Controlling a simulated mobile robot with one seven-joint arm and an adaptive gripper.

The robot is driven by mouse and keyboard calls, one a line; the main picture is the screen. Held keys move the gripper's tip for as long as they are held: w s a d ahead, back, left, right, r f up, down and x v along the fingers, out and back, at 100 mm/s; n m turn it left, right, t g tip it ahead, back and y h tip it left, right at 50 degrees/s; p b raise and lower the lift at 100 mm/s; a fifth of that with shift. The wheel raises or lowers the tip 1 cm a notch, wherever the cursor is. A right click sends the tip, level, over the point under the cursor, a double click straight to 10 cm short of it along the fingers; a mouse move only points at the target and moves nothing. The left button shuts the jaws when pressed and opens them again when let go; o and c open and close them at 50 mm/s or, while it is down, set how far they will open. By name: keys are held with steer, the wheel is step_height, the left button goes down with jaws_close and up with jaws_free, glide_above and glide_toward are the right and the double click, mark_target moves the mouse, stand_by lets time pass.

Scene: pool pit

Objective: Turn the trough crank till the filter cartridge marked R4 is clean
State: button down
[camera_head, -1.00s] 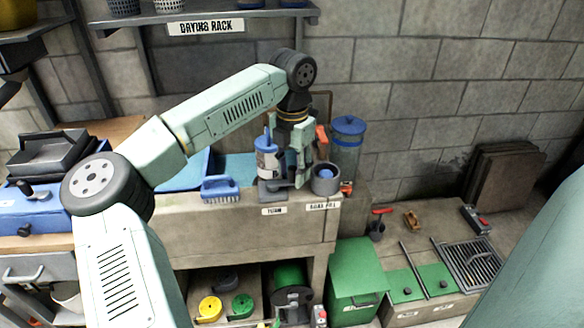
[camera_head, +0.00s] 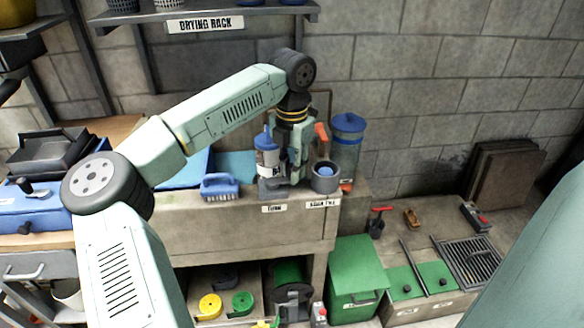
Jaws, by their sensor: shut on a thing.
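My gripper (camera_head: 296,172) points down over the right end of the stone trough (camera_head: 225,228), above a label that appears to read TURN. It is shut on a grey part there, which seems to be the trough crank (camera_head: 272,188); the fingers hide much of it. A white cartridge-like cylinder with a blue top (camera_head: 266,156) stands upright just left of my gripper. I cannot read any R4 mark on it, nor tell how clean it is.
A blue brush (camera_head: 220,186) lies on the trough's edge. A grey cup with a blue inside (camera_head: 325,177) and a clear blue-lidded canister (camera_head: 348,140) stand close right of my gripper. A green bin (camera_head: 356,275) is below right. The drying rack shelf (camera_head: 205,14) is above.

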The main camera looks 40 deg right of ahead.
steer(key=shift+w+d+n, duration=0.1)
steer(key=shift+n, duration=0.2)
steer(key=n, duration=0.1)
steer(key=w+n, duration=0.1)
steer(key=n, duration=0.1)
steer(key=w+n+b, duration=0.1)
steer(key=shift+d+n, duration=0.3)
steer(key=shift+w+a+n+b, duration=0.4)
steer(key=shift+w+n, duration=0.35)
steer(key=shift+n, duration=1.4)
steer(key=shift+w+a+n+b, duration=0.35)
steer(key=shift+w+n, duration=0.4)
steer(key=shift+n, duration=1.35)
steer(key=shift+w+a+n+b, duration=0.35)
steer(key=shift+w+n, duration=0.4)
steer(key=shift+n, duration=1.4)
steer(key=c, duration=1.4)
jaws_free()
steer(key=shift+c, duration=0.2)
